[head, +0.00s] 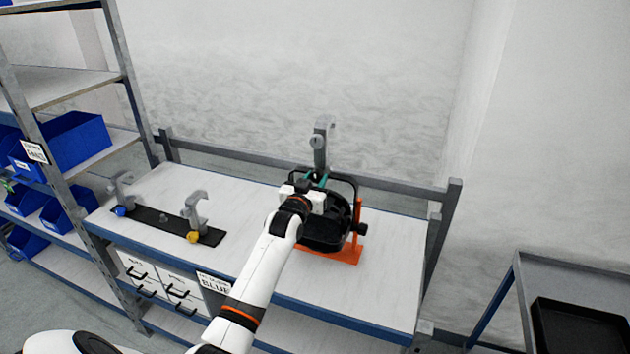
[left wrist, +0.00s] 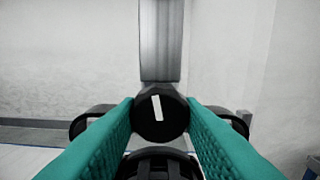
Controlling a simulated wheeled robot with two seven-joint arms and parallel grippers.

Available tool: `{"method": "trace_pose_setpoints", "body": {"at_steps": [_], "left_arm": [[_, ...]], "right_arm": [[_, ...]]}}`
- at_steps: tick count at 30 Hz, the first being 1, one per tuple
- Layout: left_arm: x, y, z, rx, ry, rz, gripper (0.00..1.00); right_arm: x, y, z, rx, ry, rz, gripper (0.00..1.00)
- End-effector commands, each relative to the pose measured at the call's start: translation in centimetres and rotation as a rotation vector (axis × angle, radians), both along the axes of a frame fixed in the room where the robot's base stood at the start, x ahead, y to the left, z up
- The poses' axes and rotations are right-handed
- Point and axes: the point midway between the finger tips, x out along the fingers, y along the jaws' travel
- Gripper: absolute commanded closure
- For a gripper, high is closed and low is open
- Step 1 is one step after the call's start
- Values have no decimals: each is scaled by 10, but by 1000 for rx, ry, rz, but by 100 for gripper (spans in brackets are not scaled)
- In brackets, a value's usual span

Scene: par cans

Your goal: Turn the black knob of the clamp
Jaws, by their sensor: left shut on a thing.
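The grey metal clamp (head: 320,150) stands upright with its hook on top, above a black par can (head: 325,232) on the bench. Its grey body also shows in the left wrist view (left wrist: 161,40). The black knob (left wrist: 161,122) has a white bar mark, close to upright with its top leaning slightly left. My left gripper (head: 317,180) reaches it from the front, and its teal fingers lie on both sides of the knob, shut on it. In the head view the knob is hidden by my gripper. My right gripper is not in view.
The can sits on an orange stand (head: 348,254) on the white bench (head: 385,285). To the left, a black strip (head: 158,221) holds clamps with blue (head: 120,211) and yellow (head: 192,237) knobs. A rail (head: 235,155) runs behind. A shelf with blue bins (head: 75,140) stands left.

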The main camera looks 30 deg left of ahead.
Motion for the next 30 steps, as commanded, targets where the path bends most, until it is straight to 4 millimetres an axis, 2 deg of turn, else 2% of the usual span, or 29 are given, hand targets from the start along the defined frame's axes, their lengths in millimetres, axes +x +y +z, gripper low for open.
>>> {"method": "trace_pose_setpoints", "body": {"at_steps": [11,30], "left_arm": [[0,-1,0,-201,-47,0,90],[1,-2,1,-789,-188,0,90]], "right_arm": [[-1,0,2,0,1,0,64],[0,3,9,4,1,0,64]]}}
